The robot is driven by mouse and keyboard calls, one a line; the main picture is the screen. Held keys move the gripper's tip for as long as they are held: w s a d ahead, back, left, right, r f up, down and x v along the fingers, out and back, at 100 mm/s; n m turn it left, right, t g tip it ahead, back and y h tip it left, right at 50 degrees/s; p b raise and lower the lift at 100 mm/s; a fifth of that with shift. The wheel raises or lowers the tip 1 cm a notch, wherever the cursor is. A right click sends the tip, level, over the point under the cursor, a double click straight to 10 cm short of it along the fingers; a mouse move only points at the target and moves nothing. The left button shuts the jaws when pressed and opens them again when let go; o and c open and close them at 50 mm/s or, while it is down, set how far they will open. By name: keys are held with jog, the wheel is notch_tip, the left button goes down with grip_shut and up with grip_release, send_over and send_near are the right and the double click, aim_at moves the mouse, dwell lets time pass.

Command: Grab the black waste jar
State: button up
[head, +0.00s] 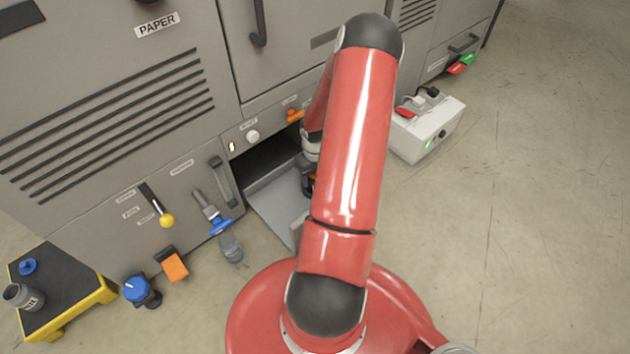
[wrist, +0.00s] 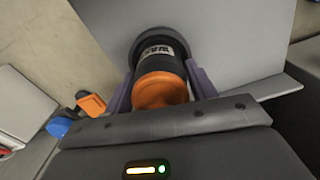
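The black waste jar (wrist: 162,58) shows in the wrist view, with an orange lid toward my camera and a pale label partly readable as "WA". Its far end meets a wider dark round part on a grey surface. My gripper (wrist: 161,75) has its two purple fingers on either side of the jar, very close to it. Whether they press on it I cannot tell. In the head view my red arm reaches to the low opening of the grey machine and hides the gripper and most of what is there.
The grey machine (head: 100,100) fills the back left. A grey tray (head: 275,205) extends from its low opening. A white power box (head: 428,132) stands right of my arm. A yellow-edged black step (head: 62,290), a blue-topped jar (head: 140,290) and a bottle (head: 231,248) are at left. Floor at right is clear.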

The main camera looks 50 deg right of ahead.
jog(key=c, duration=0.7)
jog(key=shift+c, duration=0.2)
